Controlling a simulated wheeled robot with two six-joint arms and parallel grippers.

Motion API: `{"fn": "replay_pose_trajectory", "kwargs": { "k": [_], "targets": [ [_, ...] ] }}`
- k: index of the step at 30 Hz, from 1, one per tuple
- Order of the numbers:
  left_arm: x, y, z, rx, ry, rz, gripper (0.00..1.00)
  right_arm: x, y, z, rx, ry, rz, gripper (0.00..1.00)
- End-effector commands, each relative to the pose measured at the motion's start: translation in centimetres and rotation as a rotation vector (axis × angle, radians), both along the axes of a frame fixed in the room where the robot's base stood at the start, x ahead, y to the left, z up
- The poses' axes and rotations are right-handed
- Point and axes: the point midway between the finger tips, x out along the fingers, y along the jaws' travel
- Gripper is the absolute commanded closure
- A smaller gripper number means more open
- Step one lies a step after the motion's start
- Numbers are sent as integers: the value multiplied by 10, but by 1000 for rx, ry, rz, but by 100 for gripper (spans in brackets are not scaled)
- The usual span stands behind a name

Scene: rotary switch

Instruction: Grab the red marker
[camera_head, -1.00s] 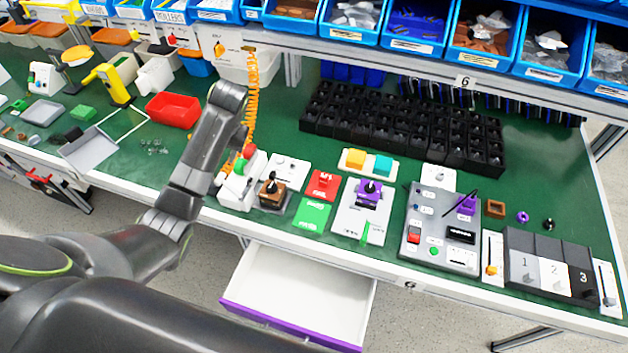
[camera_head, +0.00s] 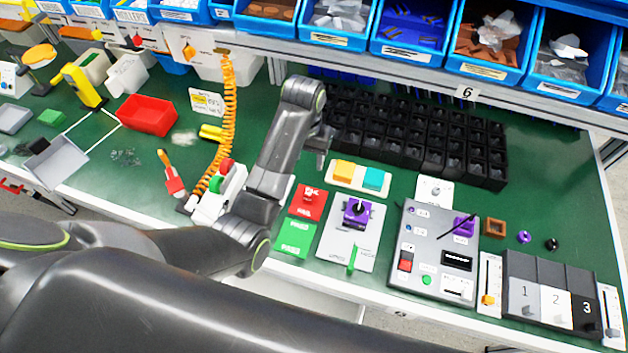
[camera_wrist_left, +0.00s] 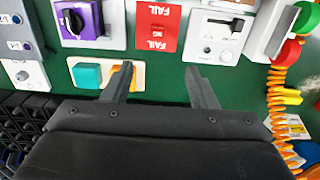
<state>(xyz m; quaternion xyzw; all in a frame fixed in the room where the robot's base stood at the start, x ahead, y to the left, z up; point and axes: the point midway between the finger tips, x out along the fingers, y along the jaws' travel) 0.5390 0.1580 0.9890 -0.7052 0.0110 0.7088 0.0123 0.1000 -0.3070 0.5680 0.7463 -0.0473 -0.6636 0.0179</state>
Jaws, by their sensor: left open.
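A red plate marked FAIL (camera_head: 307,200) with a small raised red piece lies on the green bench in the head view, above a green plate. It also shows in the left wrist view (camera_wrist_left: 158,27), upside down, beyond my fingertips. I see no clear pen-shaped red marker; I cannot tell whether this red piece is the marker. My left gripper (camera_head: 319,160) is over the bench behind the red plate, near the yellow and teal blocks. In the left wrist view my left gripper (camera_wrist_left: 160,80) is open and empty, one finger overlapping the yellow block (camera_wrist_left: 122,78). My right gripper is out of view.
A purple rotary switch panel (camera_head: 347,232) stands right of the red plate, with a grey control panel (camera_head: 433,250) further right. Black bins (camera_head: 420,135) stand behind. An orange coiled cord (camera_head: 228,110) and red tray (camera_head: 146,115) are left.

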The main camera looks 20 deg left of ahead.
Motion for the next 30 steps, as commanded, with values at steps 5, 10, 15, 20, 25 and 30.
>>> {"fn": "replay_pose_trajectory", "kwargs": {
  "k": [5, 10, 15, 20, 25, 30],
  "targets": [
    [-1, -2, -12, -4, 2, -2, 47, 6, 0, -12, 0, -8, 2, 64],
    [-1, -2, -33, -3, 1, -1, 47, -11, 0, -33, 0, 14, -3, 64],
    [-2, -2, -65, -2, 7, -1, 47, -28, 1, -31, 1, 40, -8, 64],
    [-2, -2, -97, -2, 5, -2, 47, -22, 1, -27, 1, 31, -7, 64],
    [-2, -2, -117, -2, 3, -1, 47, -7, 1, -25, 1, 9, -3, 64],
    [-3, -2, -125, -2, 3, -1, 47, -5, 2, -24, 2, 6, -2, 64]
  ]
}}
